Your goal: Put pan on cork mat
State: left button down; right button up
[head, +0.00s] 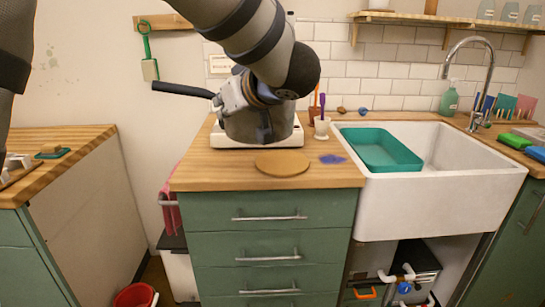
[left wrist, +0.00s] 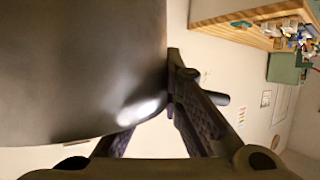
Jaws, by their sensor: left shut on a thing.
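The dark grey pan (head: 241,128) with a long black handle pointing left is at the back of the wooden counter, at the white hot plate (head: 222,141). I cannot tell whether it rests on the plate or hangs just above it. My left gripper (head: 264,128) comes down from above and is shut on the pan's wall. In the left wrist view the pan (left wrist: 80,70) fills the left side, beside the gripper fingers (left wrist: 155,130). The round cork mat (head: 282,163) lies bare on the counter in front of the pan. My right gripper is not in view.
A blue powder patch (head: 333,159) lies right of the mat. A white mortar (head: 321,127) with a purple pestle stands behind it. The white sink (head: 440,196) holds a teal tub (head: 385,160). The counter's front left is clear.

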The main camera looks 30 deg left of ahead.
pick_arm(q)
jog(key=w+f, duration=0.1)
jog(key=w, duration=0.1)
jog(key=w+f+b, duration=0.1)
jog(key=w+f, duration=0.1)
jog(key=w, duration=0.1)
jog(key=w+f+b, duration=0.1)
jog(key=w, duration=0.2)
jog(key=shift+w+a+f, duration=0.2)
jog(key=shift+a+f, duration=0.05)
jog(key=shift+f, duration=0.1)
jog(key=shift+w+a+f+b, duration=0.1)
jog(key=shift+w+f+b, duration=0.15)
jog(key=shift+w+f, duration=0.75)
jog(key=shift+w+f+b, duration=0.3)
jog(key=shift+w+f, duration=0.25)
jog(key=shift+f, duration=1)
jog(key=shift+w+a+f+b, duration=0.1)
jog(key=shift+w+f+b, duration=0.15)
jog(key=shift+w+f, duration=0.75)
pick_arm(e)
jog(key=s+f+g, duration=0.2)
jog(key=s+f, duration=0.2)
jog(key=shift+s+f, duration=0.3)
pick_arm(q)
jog(key=shift+s+f, duration=0.3)
jog(key=shift+f, duration=0.05)
